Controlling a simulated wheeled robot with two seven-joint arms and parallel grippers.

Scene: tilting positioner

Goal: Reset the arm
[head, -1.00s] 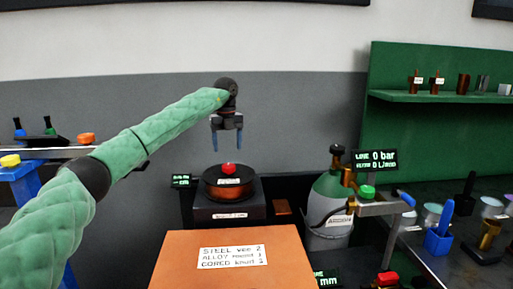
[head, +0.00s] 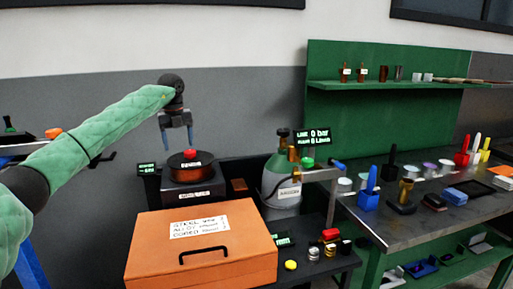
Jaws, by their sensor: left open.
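My left arm, in a green quilted sleeve, comes in from the left. My left gripper (head: 177,133) points down with its two blue-grey fingers apart and nothing between them. It hangs above and slightly left of a dark copper-coloured spool (head: 190,170) with a red knob on top. The spool sits on a dark box-like stand (head: 193,192), and the fingertips are apart from it. My right gripper is not in view.
An orange box (head: 205,252) with a handle and label stands in front. A grey-green gas cylinder (head: 281,188) with a "0 bar" display (head: 313,136) stands to the right. A metal bench (head: 430,215) at right holds many small items. Space above the orange box is clear.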

